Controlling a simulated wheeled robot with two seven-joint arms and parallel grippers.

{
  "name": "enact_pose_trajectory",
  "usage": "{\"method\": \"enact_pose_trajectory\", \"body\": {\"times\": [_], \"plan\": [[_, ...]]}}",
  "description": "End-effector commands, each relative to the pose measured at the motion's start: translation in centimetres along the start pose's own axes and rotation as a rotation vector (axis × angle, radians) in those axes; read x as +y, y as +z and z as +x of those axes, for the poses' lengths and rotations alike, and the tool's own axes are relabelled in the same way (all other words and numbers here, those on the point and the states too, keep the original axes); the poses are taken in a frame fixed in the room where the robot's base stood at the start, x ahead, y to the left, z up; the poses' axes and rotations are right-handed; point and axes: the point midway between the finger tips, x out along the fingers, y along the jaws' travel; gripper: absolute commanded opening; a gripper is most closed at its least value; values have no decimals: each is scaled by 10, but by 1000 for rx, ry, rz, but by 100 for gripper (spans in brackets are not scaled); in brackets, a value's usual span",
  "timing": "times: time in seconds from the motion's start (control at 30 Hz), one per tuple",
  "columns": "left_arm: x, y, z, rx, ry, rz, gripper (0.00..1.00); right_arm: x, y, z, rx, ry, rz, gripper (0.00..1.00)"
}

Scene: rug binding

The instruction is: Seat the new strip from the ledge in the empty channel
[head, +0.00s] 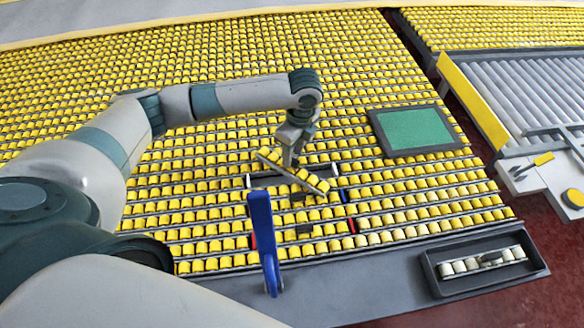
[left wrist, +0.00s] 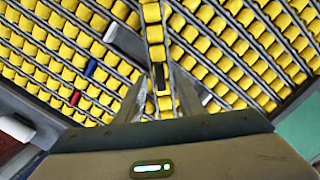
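My left gripper (head: 291,166) is shut on the new strip (head: 315,183), a short bar with yellow rollers. It holds the strip near its middle, askew across the rows and apparently a little above them. In the left wrist view the strip (left wrist: 153,30) runs up from between the fingertips (left wrist: 162,95), with a dark block (left wrist: 160,76) at the grip. The empty channel (head: 262,181) is a grey gap in the rows beneath the strip, partly covered by it. In the left wrist view the channel (left wrist: 127,42) passes under the strip at an angle. My right gripper is not in view.
A dark tray (head: 437,288) on the grey ledge (head: 365,293) holds a strip with pale rollers (head: 465,266). An upright blue piece (head: 262,235) stands in front of the channel. A framed green panel (head: 418,128) lies at the right. Red and blue markers (head: 343,196) sit among the rollers.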

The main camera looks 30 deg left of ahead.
Motion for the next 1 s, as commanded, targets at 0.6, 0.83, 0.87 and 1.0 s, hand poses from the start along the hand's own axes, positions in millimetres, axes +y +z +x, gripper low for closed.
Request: {"method": "enact_pose_trajectory", "body": {"times": [0.6,0.83,0.87,1.0], "plan": [[0,0,35,-1,0,0,34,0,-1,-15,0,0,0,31],[0,0,35,-1,0,0,27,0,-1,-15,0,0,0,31],[0,0,35,-1,0,0,20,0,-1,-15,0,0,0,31],[0,0,35,-1,0,0,0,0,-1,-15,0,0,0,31]]}}
